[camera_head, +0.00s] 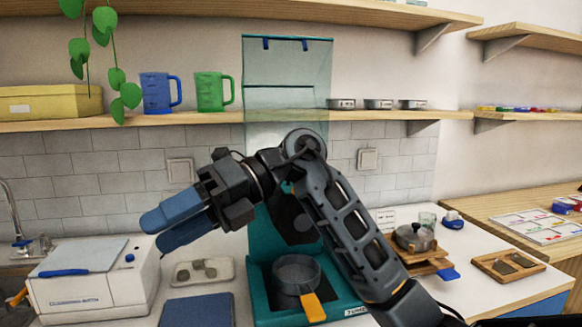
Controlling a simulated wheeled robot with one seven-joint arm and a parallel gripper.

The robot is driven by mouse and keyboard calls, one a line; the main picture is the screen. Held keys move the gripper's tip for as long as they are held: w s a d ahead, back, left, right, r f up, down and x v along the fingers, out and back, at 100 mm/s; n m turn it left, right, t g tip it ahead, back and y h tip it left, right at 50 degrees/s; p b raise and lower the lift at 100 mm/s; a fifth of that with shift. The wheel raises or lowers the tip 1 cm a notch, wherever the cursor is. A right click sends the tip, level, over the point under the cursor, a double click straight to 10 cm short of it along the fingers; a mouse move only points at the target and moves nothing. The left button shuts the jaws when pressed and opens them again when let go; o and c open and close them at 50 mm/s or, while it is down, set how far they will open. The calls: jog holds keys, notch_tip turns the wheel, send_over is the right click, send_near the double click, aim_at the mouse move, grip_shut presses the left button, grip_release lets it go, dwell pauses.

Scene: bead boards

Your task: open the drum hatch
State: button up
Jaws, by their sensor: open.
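A teal machine (262,309) with a label starting "TUM" stands on the white counter, right of centre. A round grey drum (296,271) with an orange handle (313,306) sits in its front. A clear, teal-edged panel (287,72) with two blue fittings near its top rises upright above the machine. My arm hides part of the machine's middle, so I cannot tell how the panel joins it. My gripper (160,232), with blue fingers, is open and empty. It appears left of the machine, apart from the drum and handle, pointing left.
A white box with a blue-handled lid (82,258) stands at the left. A small tray (203,270) and a blue mat (197,310) lie between it and the machine. A pot (414,238) on a wooden stand is at the right. A shelf (215,118) runs behind.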

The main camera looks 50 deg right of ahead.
jog(key=w+d+r+m+t+h, duration=0.1)
jog(key=d+r+m+h, duration=0.45)
jog(key=d, duration=0.85)
jog(key=w+d+r+h, duration=0.2)
jog(key=d+h, duration=0.7)
jog(key=d, duration=0.5)
jog(key=x, duration=0.3)
jog(key=p+x, duration=0.1)
jog(key=x, duration=0.2)
jog(key=shift+w+a+f+p, duration=0.1)
jog(key=shift+a+f+p, duration=0.1)
jog(key=shift+f+p, duration=0.15)
grip_shut()
